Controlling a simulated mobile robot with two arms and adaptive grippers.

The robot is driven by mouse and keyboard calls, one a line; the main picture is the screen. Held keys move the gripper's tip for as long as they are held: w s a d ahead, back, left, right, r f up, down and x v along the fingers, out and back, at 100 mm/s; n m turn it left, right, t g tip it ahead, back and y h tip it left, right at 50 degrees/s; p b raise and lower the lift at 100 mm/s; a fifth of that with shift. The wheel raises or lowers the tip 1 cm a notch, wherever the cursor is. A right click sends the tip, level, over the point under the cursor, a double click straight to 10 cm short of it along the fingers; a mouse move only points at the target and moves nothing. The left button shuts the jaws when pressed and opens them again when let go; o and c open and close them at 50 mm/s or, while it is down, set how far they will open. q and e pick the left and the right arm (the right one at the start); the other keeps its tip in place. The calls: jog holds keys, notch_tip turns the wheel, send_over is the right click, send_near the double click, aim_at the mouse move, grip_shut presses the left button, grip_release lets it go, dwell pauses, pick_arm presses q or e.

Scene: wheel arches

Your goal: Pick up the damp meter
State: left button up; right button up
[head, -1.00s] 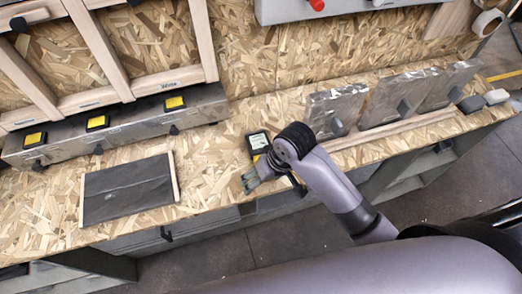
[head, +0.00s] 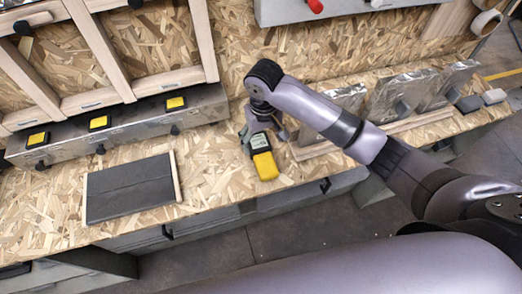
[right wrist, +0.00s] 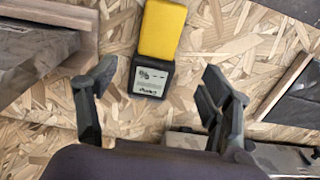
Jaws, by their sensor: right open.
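The damp meter, a yellow and black handset with a small grey display, lies on the chipboard bench top (head: 264,164). It also shows in the right wrist view at the top middle (right wrist: 162,32), where its yellow end is cut by the top edge. My right gripper (head: 264,132) is open over the display end of the meter. In the right wrist view its two fingers (right wrist: 159,68) stand apart to left and right of the meter, with bare board showing between each finger and it. My left gripper is out of view.
A dark flat panel with a wooden edge (head: 130,190) lies left of the meter. Behind it runs a grey metal box (head: 130,125) with yellow-topped fittings. Foil-wrapped slabs (head: 385,98) stand in a wooden rack to the right. Bench is bare between panel and meter.

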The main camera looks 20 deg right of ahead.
send_over(265, 162)
jog(key=w, duration=0.1)
notch_tip(265, 162, down, 5)
jog(key=shift+w+a+f, duration=0.1)
jog(key=shift+f, duration=0.05)
jog(key=f+p, duration=0.1)
jog(key=f, duration=0.1)
jog(key=s+f+p, duration=0.1)
jog(key=f, duration=0.1)
jog(key=shift+s+d+f, duration=0.1)
jog(key=shift+d+f, duration=0.1)
jog(key=shift+f, duration=0.55)
jog(key=c, duration=1.1)
